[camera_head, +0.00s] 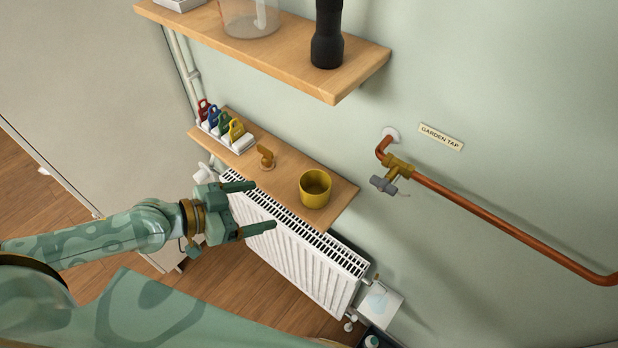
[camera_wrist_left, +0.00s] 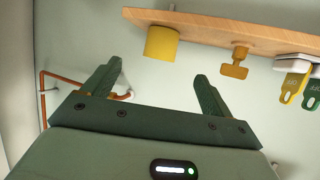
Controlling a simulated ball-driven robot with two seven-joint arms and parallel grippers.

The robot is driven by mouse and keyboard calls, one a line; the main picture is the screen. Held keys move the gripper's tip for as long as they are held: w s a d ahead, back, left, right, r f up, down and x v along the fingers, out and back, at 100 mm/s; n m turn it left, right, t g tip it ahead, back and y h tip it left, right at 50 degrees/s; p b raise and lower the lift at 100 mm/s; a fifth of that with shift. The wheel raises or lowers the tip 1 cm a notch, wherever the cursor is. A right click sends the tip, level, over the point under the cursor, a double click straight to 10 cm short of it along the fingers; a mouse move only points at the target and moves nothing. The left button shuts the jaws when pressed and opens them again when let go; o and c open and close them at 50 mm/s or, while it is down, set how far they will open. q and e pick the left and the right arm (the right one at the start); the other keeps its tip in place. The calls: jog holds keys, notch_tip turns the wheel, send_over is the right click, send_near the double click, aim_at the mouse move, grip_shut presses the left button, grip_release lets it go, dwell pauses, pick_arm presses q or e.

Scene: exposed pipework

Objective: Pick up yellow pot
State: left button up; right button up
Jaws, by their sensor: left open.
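The yellow pot (camera_head: 315,188) stands upright on the right part of the lower wooden shelf (camera_head: 338,199), above the radiator. It is open at the top and looks empty. My left gripper (camera_head: 257,207) is open and empty, to the left of the pot and apart from it in the head view. In the left wrist view, the pot (camera_wrist_left: 162,43) shows beyond the two spread fingers (camera_wrist_left: 152,82), near the shelf edge (camera_wrist_left: 205,32). My right gripper is not in view.
A brass tap-like piece (camera_head: 266,158) and a white rack of coloured tags (camera_head: 226,132) share the shelf. A white radiator (camera_head: 300,255) stands below. An upper shelf (camera_head: 270,55) holds a black flashlight (camera_head: 327,35). A copper pipe (camera_head: 500,225) runs along the wall at right.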

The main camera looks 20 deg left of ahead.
pick_arm(q)
send_near(326, 186)
jog(key=shift+w+d+f, duration=0.2)
jog(key=shift+d+f, duration=0.4)
jog(key=shift+f, duration=0.1)
jog(key=shift+w+d+f+p, duration=0.1)
jog(key=shift+w+d+p, duration=0.15)
jog(key=shift+w+p, duration=0.2)
jog(key=x, duration=0.3)
jog(key=shift+w+d, duration=0.15)
jog(key=shift+w, duration=0.35)
jog(key=shift+w+d, duration=0.25)
jog(key=shift+s+a, duration=0.1)
jog(key=shift+c, duration=1.3)
jog(key=c, duration=0.8)
